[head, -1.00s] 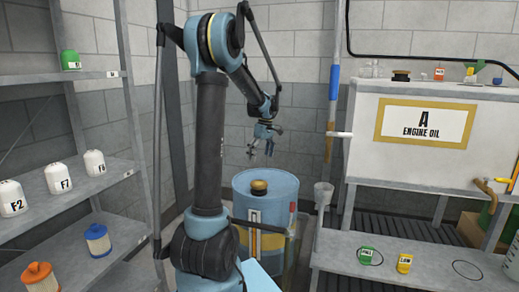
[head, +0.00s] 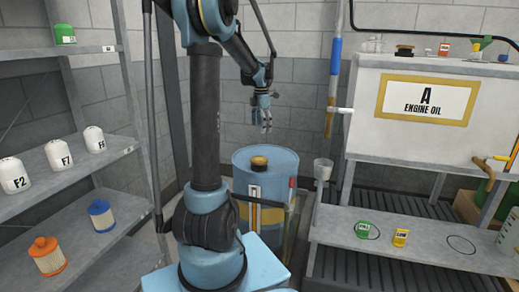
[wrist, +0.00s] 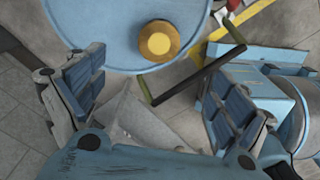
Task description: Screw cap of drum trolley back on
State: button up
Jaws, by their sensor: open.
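The blue drum (head: 281,162) of the trolley stands on the floor behind my arm, with a yellow band around its side. A round black-and-yellow cap (head: 259,163) sits on the drum's top near the front edge; whether it is screwed tight I cannot tell. In the wrist view the cap (wrist: 159,40) shows from above, ahead of the fingers, near the rim of the drum top (wrist: 95,25). My gripper (head: 264,128) hangs above the drum, fingers pointing down. In the wrist view my gripper (wrist: 155,95) is open and empty, its fingers wide apart and not touching the cap.
A dark bar (wrist: 198,75) crosses between the fingers in the wrist view. A funnel-like grey cup (head: 323,168) is right of the drum. Tank A (head: 368,120) and a bench (head: 335,222) stand on the right.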

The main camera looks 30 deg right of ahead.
aim_at(261, 159)
notch_tip(261, 159, down, 16)
jog(key=shift+r, duration=0.2)
dwell(0.4)
jog(key=c, duration=1.2)
jog(key=m, duration=0.4)
jog(key=shift+s, duration=0.15)
jog(key=shift+a+m, duration=0.1)
jog(key=shift+m, duration=0.5)
jog(key=shift+m, duration=1.2)
jog(key=o, duration=1.2)
